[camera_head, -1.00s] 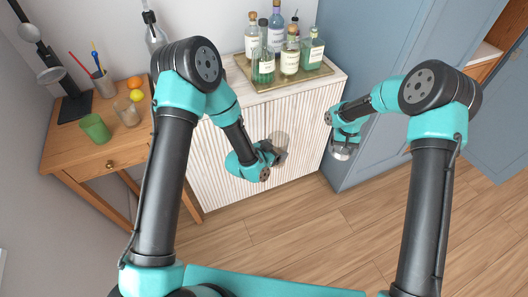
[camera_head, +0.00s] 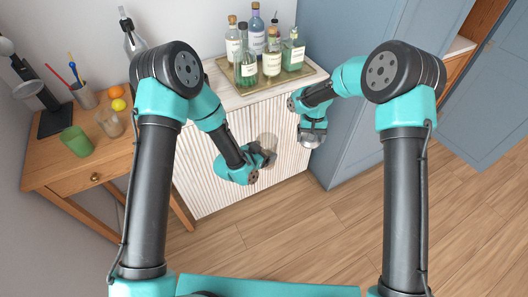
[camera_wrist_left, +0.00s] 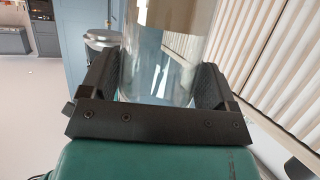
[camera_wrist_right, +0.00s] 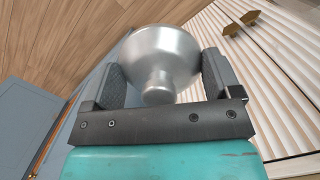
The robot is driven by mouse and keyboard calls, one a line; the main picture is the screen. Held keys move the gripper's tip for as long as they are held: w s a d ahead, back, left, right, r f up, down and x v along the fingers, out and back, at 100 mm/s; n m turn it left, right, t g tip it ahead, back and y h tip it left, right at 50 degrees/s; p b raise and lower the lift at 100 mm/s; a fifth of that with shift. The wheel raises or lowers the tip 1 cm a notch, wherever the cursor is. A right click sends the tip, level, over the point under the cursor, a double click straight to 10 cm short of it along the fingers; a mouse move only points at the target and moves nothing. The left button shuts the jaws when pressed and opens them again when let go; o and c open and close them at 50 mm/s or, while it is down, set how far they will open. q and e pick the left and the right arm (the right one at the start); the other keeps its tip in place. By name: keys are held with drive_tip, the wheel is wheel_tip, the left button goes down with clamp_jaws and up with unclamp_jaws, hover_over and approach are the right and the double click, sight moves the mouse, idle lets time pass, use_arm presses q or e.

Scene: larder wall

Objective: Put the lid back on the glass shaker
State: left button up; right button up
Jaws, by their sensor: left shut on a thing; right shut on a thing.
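The clear glass shaker (camera_wrist_left: 160,65) is shut between the fingers of my left gripper (camera_wrist_left: 155,92). In the head view the shaker (camera_head: 268,143) stands about upright in front of the ribbed cabinet, held by the left gripper (camera_head: 265,157). The shiny metal lid (camera_wrist_right: 160,62) is shut between the fingers of my right gripper (camera_wrist_right: 157,85). In the head view the lid (camera_head: 311,139) hangs below the right gripper (camera_head: 312,128), to the right of the shaker and apart from it. The lid also shows behind the shaker in the left wrist view (camera_wrist_left: 103,38).
A ribbed cabinet (camera_head: 205,175) is close behind both grippers. On its top stands a brass tray (camera_head: 252,88) of several bottles. A wooden side table (camera_head: 55,170) with a green cup (camera_head: 76,141) is at the left. Blue doors (camera_head: 350,120) rise at the right. The floor in front is clear.

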sight(267, 134)
drive_tip(key=shift+n, duration=0.4)
drive_tip(key=s+a+r, duration=0.1)
drive_tip(key=a+r, duration=0.3)
drive_tip(key=a, duration=0.1)
drive_tip(key=s+a+r, duration=0.2)
drive_tip(key=a+r, duration=0.2)
drive_tip(key=a, duration=0.2)
drive_tip(key=s+a+r, duration=0.2)
drive_tip(key=a+r, duration=0.1)
drive_tip(key=a, duration=0.2)
drive_tip(key=shift+s+a+r, duration=0.2)
drive_tip(key=shift+r, duration=0.2)
drive_tip(key=shift+f, duration=0.1)
drive_tip(key=shift+f, duration=1.95)
drive_tip(key=shift+r, duration=0.1)
drive_tip(key=shift+r, duration=0.2)
drive_tip(key=shift+f, duration=0.15)
drive_tip(key=shift+f, duration=0.8)
drive_tip(key=shift+f, duration=0.35)
